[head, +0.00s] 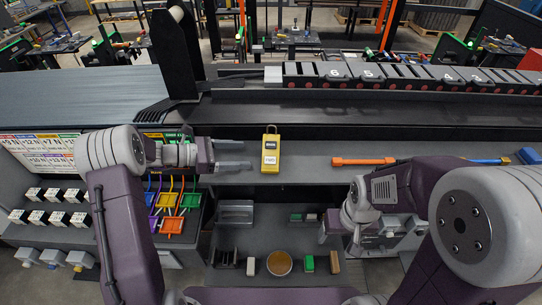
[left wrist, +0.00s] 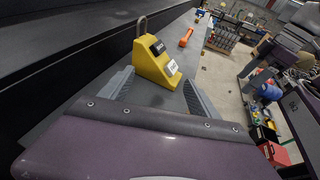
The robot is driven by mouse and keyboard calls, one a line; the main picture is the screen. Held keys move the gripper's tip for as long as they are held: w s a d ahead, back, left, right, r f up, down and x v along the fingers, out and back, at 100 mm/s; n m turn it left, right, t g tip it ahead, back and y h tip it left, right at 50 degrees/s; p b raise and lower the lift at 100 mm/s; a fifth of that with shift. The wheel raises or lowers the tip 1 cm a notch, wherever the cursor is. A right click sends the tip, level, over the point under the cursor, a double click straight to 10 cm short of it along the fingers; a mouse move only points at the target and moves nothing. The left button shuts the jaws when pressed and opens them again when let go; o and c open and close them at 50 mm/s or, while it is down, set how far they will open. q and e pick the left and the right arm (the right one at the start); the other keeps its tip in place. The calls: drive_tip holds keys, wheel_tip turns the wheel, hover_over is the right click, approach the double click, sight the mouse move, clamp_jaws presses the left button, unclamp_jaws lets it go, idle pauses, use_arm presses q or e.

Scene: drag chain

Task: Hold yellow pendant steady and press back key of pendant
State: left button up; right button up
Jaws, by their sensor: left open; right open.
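The yellow pendant (head: 271,152) stands upright on the grey shelf, with a dark panel and a white label on its front and a loop on top. In the left wrist view the pendant (left wrist: 150,66) shows ahead of my spread fingers. My left gripper (head: 246,153) is open and points at the pendant from its left, with a small gap between fingertips and pendant. In the left wrist view the fingers of this gripper (left wrist: 160,84) lie either side of its lower part. My right gripper (head: 392,240) is open, low at the right, away from the pendant.
An orange tool (head: 363,161) lies on the shelf (head: 315,171) right of the pendant. A conveyor with numbered dark drag chain (head: 400,76) runs behind. Coloured bins (head: 172,224) sit below my left arm. A lower tray (head: 250,242) holds small parts, including a round brown disc (head: 279,263).

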sight(266, 155)
use_arm(q)
drive_tip(key=shift+a, duration=0.1)
drive_tip(key=b+x, duration=0.2)
drive_tip(key=x, duration=0.6)
drive_tip(key=shift+f+b, duration=0.2)
drive_tip(key=shift+b, duration=0.1)
drive_tip(key=shift+w+d+f, duration=0.15)
drive_tip(key=shift+d, duration=0.55)
drive_tip(key=shift+f, duration=0.1)
drive_tip(key=shift+d, duration=0.1)
drive_tip(key=c, duration=0.5)
drive_tip(key=shift+d, duration=0.15)
drive_tip(key=c, duration=0.5)
drive_tip(key=shift+c, duration=0.4)
drive_tip(key=shift+c, duration=1.3)
